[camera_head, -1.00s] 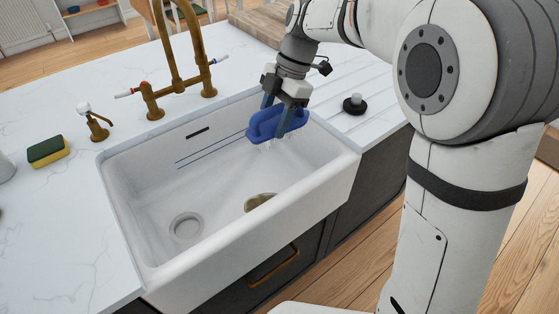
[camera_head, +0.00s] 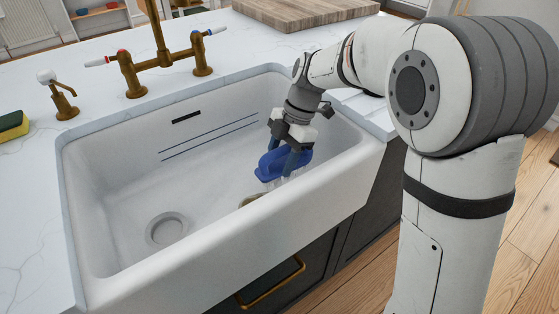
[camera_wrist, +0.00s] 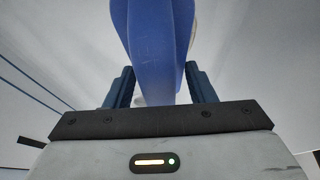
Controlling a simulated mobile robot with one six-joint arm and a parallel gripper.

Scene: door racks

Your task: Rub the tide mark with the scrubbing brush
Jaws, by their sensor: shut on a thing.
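My gripper (camera_head: 287,160) is down inside the white sink (camera_head: 340,195), shut on the blue scrubbing brush (camera_head: 272,166). In the wrist view the blue brush (camera_wrist: 155,45) stands between both fingers (camera_wrist: 160,88). Pale bristles show under it in the head view. A brownish patch (camera_head: 249,201) lies on the sink floor just below and left of the brush, partly hidden by the front wall. Two thin dark lines (camera_head: 205,138) run along the back wall. I cannot tell which of these is the tide mark, nor whether the bristles touch the sink.
The drain (camera_head: 167,229) is at the sink's left. The brass tap (camera_head: 165,70) stands behind the sink, with a small brass dispenser (camera_head: 62,100) left of it. A green and yellow sponge (camera_head: 12,125) lies at far left. The sink's left half is free.

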